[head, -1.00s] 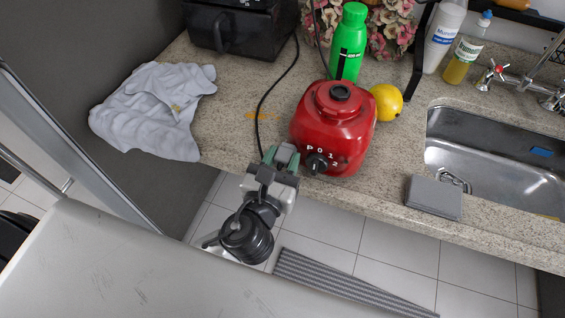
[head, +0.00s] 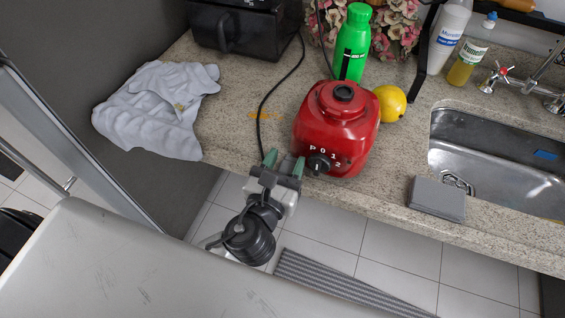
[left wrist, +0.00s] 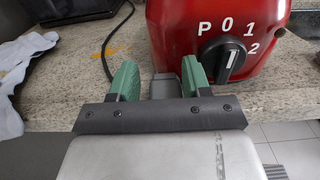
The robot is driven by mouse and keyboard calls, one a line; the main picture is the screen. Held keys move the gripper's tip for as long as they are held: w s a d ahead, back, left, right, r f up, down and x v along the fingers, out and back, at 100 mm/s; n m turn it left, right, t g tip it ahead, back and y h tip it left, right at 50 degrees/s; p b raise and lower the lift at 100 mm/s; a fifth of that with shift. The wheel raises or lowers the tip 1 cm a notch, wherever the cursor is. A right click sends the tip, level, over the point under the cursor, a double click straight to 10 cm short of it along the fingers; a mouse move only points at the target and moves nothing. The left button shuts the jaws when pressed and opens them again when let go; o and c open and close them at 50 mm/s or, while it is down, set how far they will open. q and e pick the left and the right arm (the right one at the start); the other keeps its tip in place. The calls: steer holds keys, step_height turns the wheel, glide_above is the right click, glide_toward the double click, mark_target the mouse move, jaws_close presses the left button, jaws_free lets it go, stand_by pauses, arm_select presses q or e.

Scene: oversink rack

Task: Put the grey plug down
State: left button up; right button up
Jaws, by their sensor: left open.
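The grey plug (left wrist: 164,86) shows in the left wrist view as a small grey block at the counter's front edge, between the green fingers of my left gripper (left wrist: 158,80). A gap shows between the plug and the left finger; the right finger is close to it. The gripper is open. In the head view my left gripper (head: 284,162) is at the counter edge, left of the red blender base (head: 336,130). A black cord (head: 263,100) runs down the counter to near the fingers. Whether the plug rests fully on the counter is hard to tell. My right gripper is not in view.
A crumpled white cloth (head: 157,108) lies left on the counter (head: 225,135). A black appliance (head: 245,27) stands behind. A green bottle (head: 352,45), yellow lemon (head: 390,103), grey sponge-like block (head: 436,198) and sink (head: 480,150) are to the right. Bare counter lies between cloth and cord.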

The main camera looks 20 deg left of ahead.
arm_select(q)
steer(key=shift+s+r+p, duration=0.1)
steer(key=shift+r+p, duration=0.2)
steer(key=shift+r, duration=0.45)
steer(key=s+b, duration=0.2)
steer(key=s, duration=1)
steer(key=shift+a+f, duration=0.15)
steer(key=shift+a, duration=0.05)
